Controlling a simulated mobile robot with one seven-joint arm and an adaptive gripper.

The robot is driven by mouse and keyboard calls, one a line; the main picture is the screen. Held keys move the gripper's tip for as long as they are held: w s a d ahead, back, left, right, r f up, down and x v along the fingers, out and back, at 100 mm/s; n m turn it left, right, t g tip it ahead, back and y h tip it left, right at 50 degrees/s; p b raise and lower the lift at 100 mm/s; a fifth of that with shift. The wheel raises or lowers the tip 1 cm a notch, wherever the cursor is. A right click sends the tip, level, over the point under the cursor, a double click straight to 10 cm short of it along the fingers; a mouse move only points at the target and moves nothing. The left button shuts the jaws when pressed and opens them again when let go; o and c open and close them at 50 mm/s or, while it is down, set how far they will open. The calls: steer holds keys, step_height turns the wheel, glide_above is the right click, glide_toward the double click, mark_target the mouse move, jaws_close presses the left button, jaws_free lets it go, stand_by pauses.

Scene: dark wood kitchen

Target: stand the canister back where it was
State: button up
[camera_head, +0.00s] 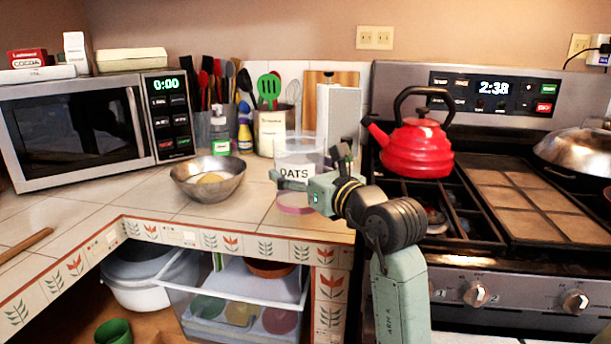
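The clear canister (299,150) with a white "OATS" label stands out over the counter's front right part, left of the stove. My gripper (313,172) is at its lower right side, with fingers on either side of it, and appears shut on it. The gripper hides part of the canister's lower end. A pink round disc (295,204) lies on the tiles just below the canister. The canister looks upright and a little above the disc; the exact gap is hard to tell.
A metal bowl (207,178) stands left of the canister. A utensil crock (272,133), bottles and a cutting board (333,80) are behind. A red kettle (416,148) sits on the stove to the right. The counter's tiled front edge is close by.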

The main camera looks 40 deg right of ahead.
steer(key=w+d+f, duration=0.1)
steer(key=w+d, duration=0.1)
steer(key=w+d+f+p, duration=0.1)
steer(key=d+f, duration=0.1)
steer(key=shift+w+d+f+p, duration=0.15)
steer(key=shift+w+p, duration=0.15)
steer(key=shift+w, duration=0.05)
steer(key=shift+f, duration=0.25)
steer(key=shift+f, duration=0.1)
steer(key=shift+f, duration=0.15)
steer(key=o, duration=1.7)
steer(key=shift+c, duration=0.2)
